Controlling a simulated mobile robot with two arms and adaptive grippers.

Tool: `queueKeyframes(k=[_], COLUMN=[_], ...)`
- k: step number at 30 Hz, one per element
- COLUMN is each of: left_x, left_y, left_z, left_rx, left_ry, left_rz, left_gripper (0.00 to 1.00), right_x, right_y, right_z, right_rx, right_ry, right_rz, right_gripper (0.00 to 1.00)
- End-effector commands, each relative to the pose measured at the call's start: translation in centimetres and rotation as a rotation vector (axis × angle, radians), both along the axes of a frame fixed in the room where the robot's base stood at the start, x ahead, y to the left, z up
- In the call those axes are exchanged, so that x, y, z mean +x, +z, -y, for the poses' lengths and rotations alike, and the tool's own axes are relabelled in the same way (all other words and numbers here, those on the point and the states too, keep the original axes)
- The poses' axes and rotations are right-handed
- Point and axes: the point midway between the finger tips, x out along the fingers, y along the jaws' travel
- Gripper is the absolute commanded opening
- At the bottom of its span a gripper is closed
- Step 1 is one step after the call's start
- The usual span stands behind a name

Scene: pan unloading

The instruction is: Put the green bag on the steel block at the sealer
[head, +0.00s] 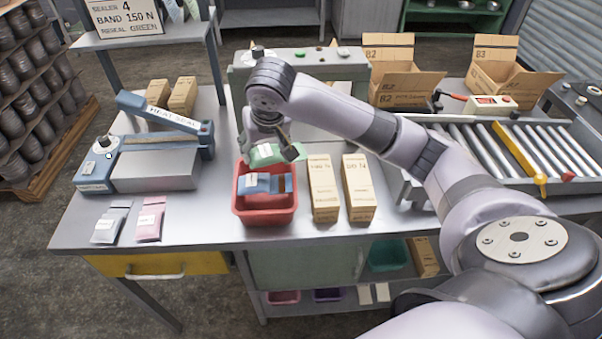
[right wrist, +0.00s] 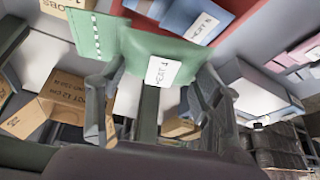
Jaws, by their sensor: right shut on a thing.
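The green bag (head: 264,153) is in my right gripper (head: 276,146), above the back of the red bin (head: 264,217). In the right wrist view the green bag (right wrist: 150,45), with a white label, lies between the fingers of the right gripper (right wrist: 158,95). The steel block (head: 155,172) is a flat grey block in front of the blue heat sealer (head: 160,112), left of the bin, and its top is bare. My arm partly covers the bag in the head view. My left gripper is not in view.
A blue bag (head: 262,184) lies in the red bin. Two tall cartons (head: 323,190) stand right of it. A grey bag (head: 110,224) and a pink bag (head: 150,220) lie on the table (head: 200,222) in front of the block. A sign (head: 124,17) stands on the shelf above.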

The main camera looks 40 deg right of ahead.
Motion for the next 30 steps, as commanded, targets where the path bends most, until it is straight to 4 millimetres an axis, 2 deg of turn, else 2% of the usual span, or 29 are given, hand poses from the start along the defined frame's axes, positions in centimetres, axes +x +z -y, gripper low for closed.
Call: queueKeyframes(k=[1,3,6,9,12,16,21,30], left_x=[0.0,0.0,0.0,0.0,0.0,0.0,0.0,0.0], left_y=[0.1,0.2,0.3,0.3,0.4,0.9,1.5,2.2], left_z=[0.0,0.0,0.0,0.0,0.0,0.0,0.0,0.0], left_rx=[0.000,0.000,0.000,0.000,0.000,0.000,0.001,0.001], left_ry=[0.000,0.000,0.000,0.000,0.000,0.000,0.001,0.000], left_rz=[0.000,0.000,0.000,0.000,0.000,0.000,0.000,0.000], left_gripper=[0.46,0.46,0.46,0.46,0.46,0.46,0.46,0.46], right_x=[1.4,3.0,4.5,5.4,5.8,5.9,5.9,5.9], right_y=[-0.4,-0.9,-1.7,-2.4,-2.8,-4.5,-7.7,-11.1], right_z=[1.9,4.2,7.2,9.5,10.8,11.4,11.4,11.3], right_rx=[0.001,0.000,-0.004,-0.010,-0.013,-0.016,-0.016,-0.014], right_ry=[-0.055,-0.117,-0.189,-0.240,-0.268,-0.281,-0.281,-0.279], right_rz=[-0.004,-0.006,-0.010,-0.015,-0.020,-0.025,-0.025,-0.023], right_gripper=[0.25,0.25,0.25,0.25,0.25,0.25,0.25,0.25])
